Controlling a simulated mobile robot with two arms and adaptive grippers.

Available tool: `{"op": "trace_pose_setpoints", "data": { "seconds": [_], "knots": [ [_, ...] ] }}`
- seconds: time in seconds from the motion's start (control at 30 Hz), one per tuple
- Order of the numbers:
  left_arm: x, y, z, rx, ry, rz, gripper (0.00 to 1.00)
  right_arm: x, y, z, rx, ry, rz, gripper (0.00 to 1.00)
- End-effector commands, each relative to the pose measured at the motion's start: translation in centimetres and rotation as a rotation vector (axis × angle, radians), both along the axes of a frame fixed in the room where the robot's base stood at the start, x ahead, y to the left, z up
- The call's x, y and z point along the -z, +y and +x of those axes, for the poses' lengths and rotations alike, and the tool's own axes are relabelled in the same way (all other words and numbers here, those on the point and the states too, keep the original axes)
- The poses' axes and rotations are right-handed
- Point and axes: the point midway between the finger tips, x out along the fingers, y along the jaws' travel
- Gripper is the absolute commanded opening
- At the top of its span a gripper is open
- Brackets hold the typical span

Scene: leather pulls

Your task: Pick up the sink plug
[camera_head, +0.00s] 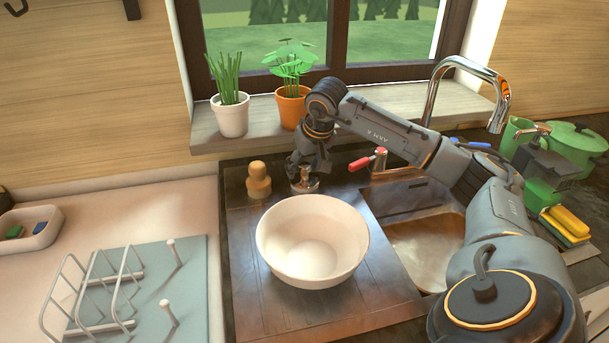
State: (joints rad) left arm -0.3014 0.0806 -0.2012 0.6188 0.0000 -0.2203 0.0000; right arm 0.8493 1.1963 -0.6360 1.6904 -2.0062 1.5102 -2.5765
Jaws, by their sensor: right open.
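A small round metal piece with an upright knob, which looks like the sink plug (305,185), sits on the dark drainboard behind the white bowl. My right gripper (304,172) points down right over it, with its open fingers around or just above the knob. The fingers hide part of the knob, and I cannot tell whether they touch it. My left gripper is not in view.
A white bowl (312,240) stands close in front of the plug. A cork-like stopper (258,180) stands just left of it. A red-tipped tap lever (362,163) is to the right, near the sink basin (428,245). Potted plants (231,115) stand on the sill behind.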

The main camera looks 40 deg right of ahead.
Motion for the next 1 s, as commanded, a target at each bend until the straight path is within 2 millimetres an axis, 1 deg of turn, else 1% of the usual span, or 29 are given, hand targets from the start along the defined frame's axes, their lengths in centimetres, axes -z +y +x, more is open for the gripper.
{"op": "trace_pose_setpoints", "data": {
  "seconds": [0.1, 0.27, 0.37, 0.4, 0.47, 0.5, 0.57, 0.83, 1.0],
  "knots": [
    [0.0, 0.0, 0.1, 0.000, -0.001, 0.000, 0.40, 0.4, 0.0, 0.2, -0.001, -0.001, -0.001, 0.57],
    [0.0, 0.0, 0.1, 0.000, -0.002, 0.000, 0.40, 0.4, 0.0, 0.2, -0.001, -0.001, -0.001, 0.57],
    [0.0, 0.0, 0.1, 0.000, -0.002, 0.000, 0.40, 0.4, 0.0, 0.2, -0.001, -0.001, -0.001, 0.39],
    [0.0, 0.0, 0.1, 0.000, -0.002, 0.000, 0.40, 0.4, 0.0, 0.2, -0.001, -0.001, -0.001, 0.31],
    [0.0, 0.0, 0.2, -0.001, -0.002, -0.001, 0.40, 0.4, 0.0, 0.2, 0.000, -0.001, 0.000, 0.19],
    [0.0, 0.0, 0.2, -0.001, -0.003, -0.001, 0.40, 0.4, 0.0, 0.2, 0.000, -0.001, 0.000, 0.10],
    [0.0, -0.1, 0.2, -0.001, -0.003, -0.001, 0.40, 0.4, 0.0, 0.2, 0.000, -0.001, 0.000, 0.00],
    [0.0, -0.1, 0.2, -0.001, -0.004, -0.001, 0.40, 0.3, 0.0, 0.2, 0.000, -0.002, 0.000, 0.00],
    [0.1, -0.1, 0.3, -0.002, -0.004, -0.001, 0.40, -0.6, 0.0, 0.2, 0.000, -0.003, 0.000, 0.00]
  ]
}}
